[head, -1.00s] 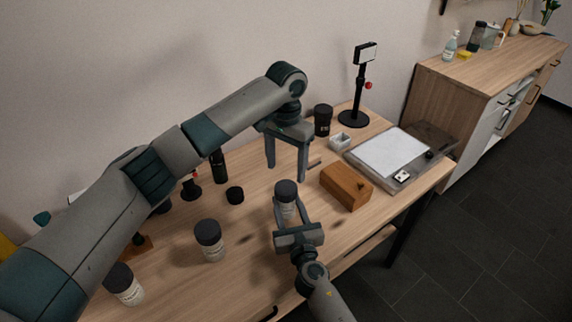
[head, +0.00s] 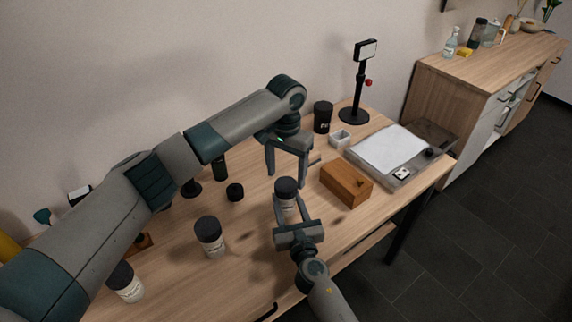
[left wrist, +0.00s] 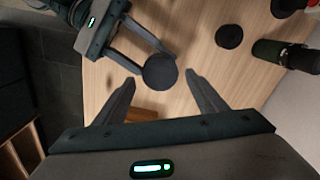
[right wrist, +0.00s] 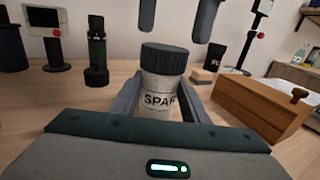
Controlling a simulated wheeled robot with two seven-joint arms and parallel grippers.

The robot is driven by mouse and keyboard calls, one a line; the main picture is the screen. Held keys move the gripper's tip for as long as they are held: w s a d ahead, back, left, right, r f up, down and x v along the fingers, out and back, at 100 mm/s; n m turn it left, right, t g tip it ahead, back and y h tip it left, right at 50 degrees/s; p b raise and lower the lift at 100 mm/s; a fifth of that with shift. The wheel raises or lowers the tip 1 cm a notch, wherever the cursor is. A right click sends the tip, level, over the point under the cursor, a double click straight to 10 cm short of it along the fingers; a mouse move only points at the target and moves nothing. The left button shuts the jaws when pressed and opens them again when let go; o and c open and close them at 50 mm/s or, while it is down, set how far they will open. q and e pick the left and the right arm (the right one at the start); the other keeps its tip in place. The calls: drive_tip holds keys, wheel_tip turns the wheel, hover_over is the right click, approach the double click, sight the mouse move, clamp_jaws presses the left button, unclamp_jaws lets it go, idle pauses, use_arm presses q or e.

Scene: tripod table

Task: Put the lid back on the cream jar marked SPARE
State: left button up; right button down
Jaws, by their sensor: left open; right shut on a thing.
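The cream jar marked SPARE (right wrist: 158,100) stands upright between the fingers of my right gripper (head: 291,210), which is shut on its body. The dark lid (right wrist: 164,58) sits level on top of the jar; I cannot tell whether it is fully tightened. The lid's round top also shows in the left wrist view (left wrist: 160,71). My left gripper (head: 287,178) is open and empty, above and just behind the jar, its fingers pointing down. Its fingertips also show at the top of the right wrist view (right wrist: 177,28), apart from the lid.
A dark round piece (head: 235,192) lies on the table left of the jar. Two other dark-lidded jars (head: 210,237) (head: 127,284) stand nearer left. A wooden box (head: 346,184) sits close right.

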sight(286, 184)
use_arm(q)
drive_tip(key=shift+f, duration=2.1)
drive_tip(key=c, duration=1.1)
drive_tip(key=o, duration=1.3)
drive_tip(key=shift+c, duration=0.2)
drive_tip(key=shift+r, duration=0.1)
